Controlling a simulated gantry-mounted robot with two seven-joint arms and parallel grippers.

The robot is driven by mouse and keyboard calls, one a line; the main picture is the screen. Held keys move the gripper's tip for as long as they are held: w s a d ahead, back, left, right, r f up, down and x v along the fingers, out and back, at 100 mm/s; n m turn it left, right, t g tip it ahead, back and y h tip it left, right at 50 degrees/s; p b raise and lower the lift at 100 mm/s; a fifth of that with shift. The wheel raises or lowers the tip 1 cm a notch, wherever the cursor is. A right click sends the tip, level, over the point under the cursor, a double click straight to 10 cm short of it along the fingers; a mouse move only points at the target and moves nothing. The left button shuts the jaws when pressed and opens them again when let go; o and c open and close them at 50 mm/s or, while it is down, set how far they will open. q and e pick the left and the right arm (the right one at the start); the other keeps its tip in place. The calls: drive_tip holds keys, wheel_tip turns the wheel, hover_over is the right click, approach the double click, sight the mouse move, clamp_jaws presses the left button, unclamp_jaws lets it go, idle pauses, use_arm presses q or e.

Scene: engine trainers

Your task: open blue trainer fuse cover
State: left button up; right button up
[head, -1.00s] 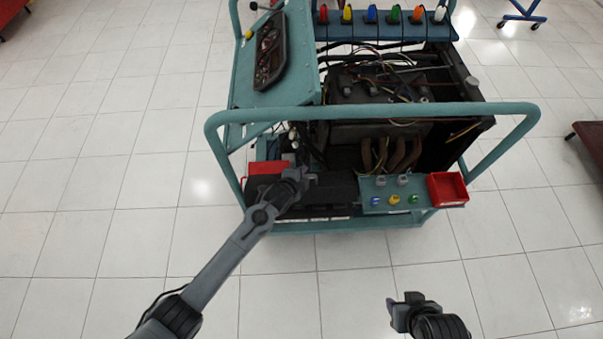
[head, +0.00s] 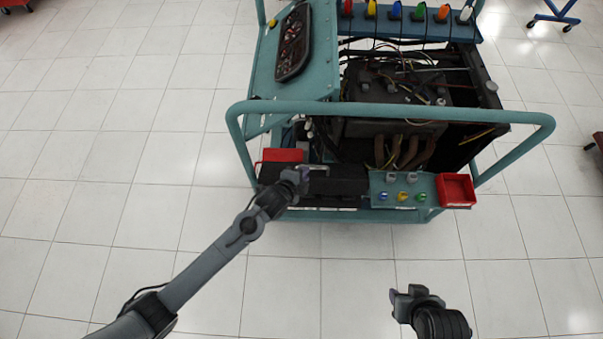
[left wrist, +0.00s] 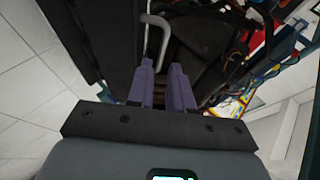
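The blue-green engine trainer (head: 330,108) stands on the floor ahead. A black box-like part (head: 340,181), which looks like the fuse cover, sits low at its front left. My left gripper (head: 299,178) is at this part's left end, and its fingers are small there. In the left wrist view, the left gripper (left wrist: 163,72) has two purple fingers with a narrow gap between them. A bent grey metal handle (left wrist: 164,32) reaches down to the gap at the fingertips; I cannot tell whether they touch it. My right gripper (head: 398,296) is low in front of the trainer, away from it.
A teal tube rail (head: 390,106) runs across the trainer's front, above my left gripper. A red box (head: 283,155) lies behind the black part. A panel with coloured knobs (head: 403,184) and a red tray (head: 456,190) are to the right. The tiled floor in front is clear.

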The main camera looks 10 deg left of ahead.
use_arm(q)
drive_tip(key=shift+s+a+r, duration=0.1)
drive_tip(key=shift+s+r, duration=0.2)
drive_tip(key=shift+s, duration=0.1)
drive_tip(key=shift+w+r, duration=0.1)
clamp_jaws()
drive_tip(key=w+a+r+t, duration=0.1)
drive_tip(key=w+a+r+t+y, duration=0.1)
drive_tip(key=t, duration=0.1)
drive_tip(key=shift+w+a+r+y, duration=0.15)
drive_tip(key=shift+w+a+y, duration=0.1)
drive_tip(key=shift+y, duration=0.05)
drive_tip(key=shift+s+d+t+y, duration=0.1)
drive_tip(key=shift+s+t+y, duration=0.3)
drive_tip(key=shift+t+y, duration=0.15)
drive_tip(key=s+d+f+n+y, duration=0.2)
drive_tip(key=s+d+y, duration=0.15)
drive_tip(key=s, duration=0.35)
approach(313, 179)
drive_tip(key=b+x, duration=0.1)
drive_tip(key=x, duration=0.1)
drive_tip(key=r+b+x, duration=0.1)
drive_tip(key=x, duration=0.2)
drive_tip(key=b+x, duration=0.1)
drive_tip(key=x, duration=0.2)
drive_tip(key=shift+w+a+r+b, duration=0.15)
drive_tip(key=shift+w+r+b, duration=0.2)
drive_tip(key=shift+b, duration=0.05)
drive_tip(key=shift+w+a, duration=0.1)
drive_tip(key=shift+w, duration=0.45)
